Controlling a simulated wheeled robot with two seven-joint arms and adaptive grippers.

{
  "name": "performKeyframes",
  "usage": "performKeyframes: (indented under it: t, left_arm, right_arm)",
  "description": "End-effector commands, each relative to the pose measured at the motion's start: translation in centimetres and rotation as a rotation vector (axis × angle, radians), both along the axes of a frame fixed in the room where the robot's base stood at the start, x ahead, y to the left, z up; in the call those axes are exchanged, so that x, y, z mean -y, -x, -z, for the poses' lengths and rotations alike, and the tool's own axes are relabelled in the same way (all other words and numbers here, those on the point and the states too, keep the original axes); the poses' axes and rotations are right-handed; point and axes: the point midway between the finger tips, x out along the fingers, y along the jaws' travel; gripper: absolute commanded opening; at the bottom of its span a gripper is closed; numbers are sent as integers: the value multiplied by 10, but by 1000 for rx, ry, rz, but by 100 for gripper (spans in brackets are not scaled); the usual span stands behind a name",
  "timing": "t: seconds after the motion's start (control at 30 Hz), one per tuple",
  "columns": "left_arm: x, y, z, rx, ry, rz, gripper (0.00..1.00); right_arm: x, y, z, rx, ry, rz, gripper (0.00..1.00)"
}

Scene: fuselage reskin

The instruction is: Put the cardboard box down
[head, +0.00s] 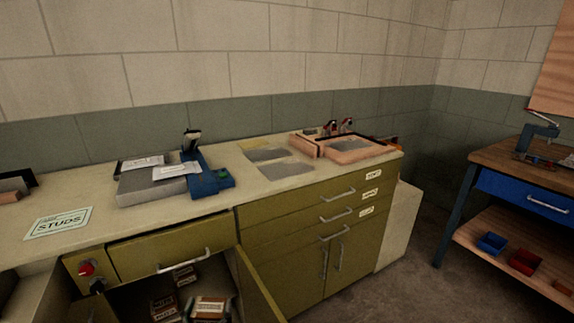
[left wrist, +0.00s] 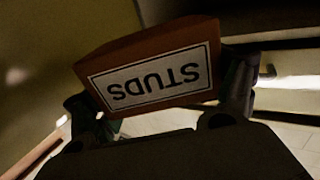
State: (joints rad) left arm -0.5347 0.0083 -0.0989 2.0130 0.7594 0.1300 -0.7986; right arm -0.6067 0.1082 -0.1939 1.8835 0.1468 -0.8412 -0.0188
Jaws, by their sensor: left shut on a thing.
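The cardboard box (left wrist: 150,70) is brown with a white label reading STUDS, which appears upside down in the left wrist view. My left gripper (left wrist: 165,95) is shut on it, with a dark finger at each side. What is under the box is hidden. A STUDS placard (head: 58,223) lies on the counter (head: 105,225) at the left. My right gripper is not in view.
More small boxes (head: 163,306) sit inside the dark cabinet. Its open door (head: 258,285) stands right of the held box, below a closed drawer (head: 172,247). A grey and blue device (head: 205,180) stands on the counter right of the placard. The counter around the placard is mostly clear.

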Motion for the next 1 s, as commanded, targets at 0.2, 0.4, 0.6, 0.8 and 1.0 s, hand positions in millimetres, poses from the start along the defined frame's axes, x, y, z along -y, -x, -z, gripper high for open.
performKeyframes:
  t: [0.2, 0.4, 0.6, 0.8, 1.0]
  left_arm:
    - [0, 0, -23, 3, 0, -1, 45]
    - [0, 0, -39, 3, 0, -1, 45]
    - [0, 0, -55, 3, 0, -1, 45]
    - [0, 0, -71, 3, 0, -1, 45]
    - [0, 0, -87, 3, 0, -1, 45]
  right_arm:
    - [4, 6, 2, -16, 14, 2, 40]
    - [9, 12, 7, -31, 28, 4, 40]
    - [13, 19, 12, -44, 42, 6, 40]
    - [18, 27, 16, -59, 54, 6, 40]
    - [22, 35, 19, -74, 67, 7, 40]
